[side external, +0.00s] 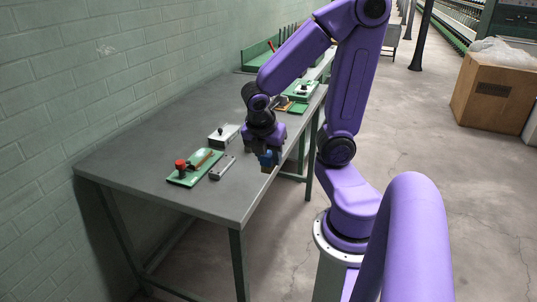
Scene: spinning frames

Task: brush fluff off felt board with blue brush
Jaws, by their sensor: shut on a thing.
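My gripper (267,152) points down over the right edge of the grey table. It is shut on the blue brush (266,160). I cannot tell whether the brush touches the table. I cannot pick out the felt board or any fluff for certain at this size. A green board (178,179) with a red knob and a brown bar lies on the table left of my gripper.
A small grey block (222,167) and a pale box with a black knob (226,138) lie left of my gripper. Another green board (299,106) lies farther back, partly behind my arm. The front of the table (215,205) is clear. A brick wall borders the left.

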